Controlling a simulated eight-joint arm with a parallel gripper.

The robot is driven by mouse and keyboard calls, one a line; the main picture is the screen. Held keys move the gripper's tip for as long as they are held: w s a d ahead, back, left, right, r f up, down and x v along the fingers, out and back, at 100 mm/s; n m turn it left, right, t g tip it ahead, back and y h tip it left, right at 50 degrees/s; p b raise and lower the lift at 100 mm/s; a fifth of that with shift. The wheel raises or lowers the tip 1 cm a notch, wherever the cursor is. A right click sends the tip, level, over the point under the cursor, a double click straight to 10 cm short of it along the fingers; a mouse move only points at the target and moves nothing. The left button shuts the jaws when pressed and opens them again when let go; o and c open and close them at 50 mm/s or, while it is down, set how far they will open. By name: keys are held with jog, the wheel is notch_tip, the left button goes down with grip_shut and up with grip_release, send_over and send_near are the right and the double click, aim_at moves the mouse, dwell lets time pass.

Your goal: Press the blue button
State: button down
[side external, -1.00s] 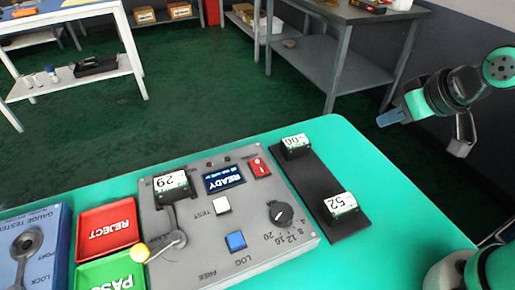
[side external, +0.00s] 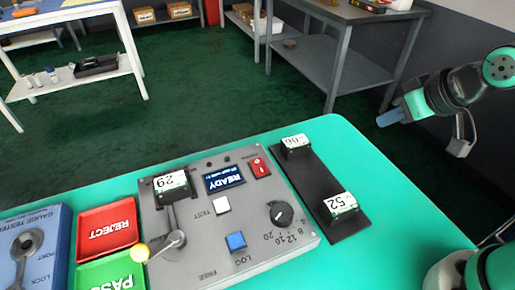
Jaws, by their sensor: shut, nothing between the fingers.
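The blue button (side external: 236,241) is a small raised square on the grey panel (side external: 205,265), near the LOG label, below the white TEST button (side external: 221,205). It looks uncovered, with nothing touching it. My gripper (side external: 386,118) is at the upper right, in the air, well away from the panel, up and to the right of the button. It is shut and empty. The small display (side external: 224,178) on the panel reads READY.
A black strip (side external: 318,188) holds blocks 06 (side external: 295,146) and 52 (side external: 341,208). REJECT (side external: 107,228) and PASS (side external: 110,273) trays stand left.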

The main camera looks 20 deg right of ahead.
jog(key=shift+a, duration=0.1)
dwell(0.5)
jog(key=r+n+y, duration=0.1)
jog(key=n+y, duration=0.5)
jog(key=n, duration=1.1)
send_over(241, 241)
jog(key=shift+r, duration=0.2)
jog(key=shift+f, duration=4.45)
jog(key=shift+f, duration=0.4)
